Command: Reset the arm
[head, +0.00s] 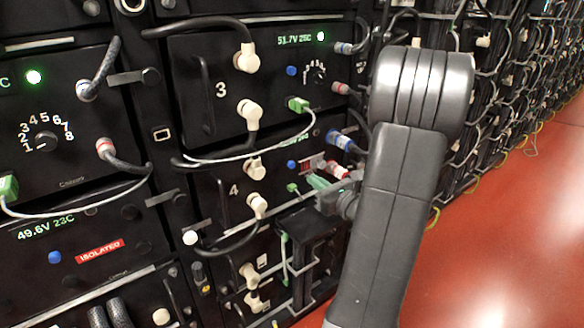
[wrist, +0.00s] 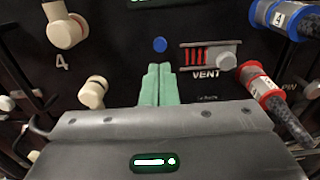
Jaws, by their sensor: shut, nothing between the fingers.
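My gripper (wrist: 158,75) shows in the wrist view as two green fingers pressed together, with nothing between them. They point at the black front panel of module 4 (wrist: 120,50), below a blue button (wrist: 160,45) and left of the VENT slider (wrist: 208,57). I cannot tell whether the fingertips touch the panel. In the head view my gripper (head: 318,182) is beside the module 4 panel, partly hidden by my grey arm, which stretches up and forward on the right.
Module 3 (head: 222,120) sits above, with cream plugs and a green connector (head: 298,105) on a white cable. Blue and red cable plugs (wrist: 262,85) stick out right of the gripper. An open black frame (head: 300,235) lies below. The red floor (head: 510,210) is clear at right.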

